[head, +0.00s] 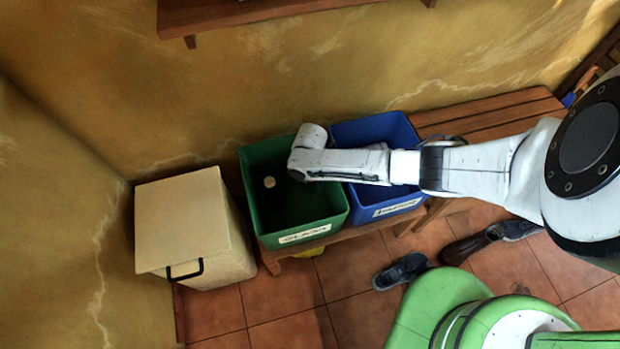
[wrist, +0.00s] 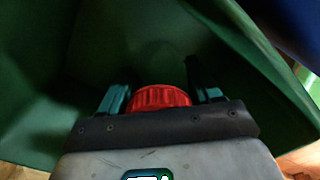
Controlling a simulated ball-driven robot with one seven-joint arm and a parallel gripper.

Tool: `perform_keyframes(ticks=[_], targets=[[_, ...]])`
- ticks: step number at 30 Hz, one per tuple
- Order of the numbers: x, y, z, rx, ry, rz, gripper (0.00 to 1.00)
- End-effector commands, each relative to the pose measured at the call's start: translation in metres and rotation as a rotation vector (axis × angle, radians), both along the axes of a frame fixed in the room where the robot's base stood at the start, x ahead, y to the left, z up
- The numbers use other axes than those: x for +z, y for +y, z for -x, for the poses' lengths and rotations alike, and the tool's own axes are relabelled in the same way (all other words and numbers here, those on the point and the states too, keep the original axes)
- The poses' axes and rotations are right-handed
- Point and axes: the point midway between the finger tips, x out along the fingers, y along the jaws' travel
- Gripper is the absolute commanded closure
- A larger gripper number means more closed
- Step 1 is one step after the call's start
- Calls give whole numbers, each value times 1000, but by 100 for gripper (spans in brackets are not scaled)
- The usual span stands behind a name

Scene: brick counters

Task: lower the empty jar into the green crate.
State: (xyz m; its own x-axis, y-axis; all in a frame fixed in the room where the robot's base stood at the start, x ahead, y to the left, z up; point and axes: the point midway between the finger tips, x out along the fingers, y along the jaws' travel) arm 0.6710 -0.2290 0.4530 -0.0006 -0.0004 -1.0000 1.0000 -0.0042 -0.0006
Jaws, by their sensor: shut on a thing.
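The green crate (head: 300,239) stands on a wooden bench, open at the top, with a white label on its front. Its green walls (wrist: 35,120) surround most of the wrist view. My gripper (wrist: 162,92) is shut on the jar, and its teal-tipped fingers stand either side of the jar's red lid (wrist: 160,97). The jar's body is dim and hard to make out against the dark green. In the head view my wrist is over the green crate's right side; the gripper and jar are hidden there. I cannot tell whether the jar touches the crate floor.
A cream lidded bin (head: 190,225) stands on the left. A wooden shelf (head: 240,14) is on the wall; shoes (head: 402,271) lie on the floor.

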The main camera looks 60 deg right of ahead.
Motion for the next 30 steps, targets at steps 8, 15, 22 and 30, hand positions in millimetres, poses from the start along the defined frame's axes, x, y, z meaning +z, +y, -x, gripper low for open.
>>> perform_keyframes(ticks=[8, 15, 22, 30], targets=[[-14, 0, -1, 0, -2, 0, 73], [-25, 0, 0, 0, -1, 1, 73], [-35, 0, 0, 1, -1, 0, 73], [-46, 0, 0, 1, -1, 0, 73]])
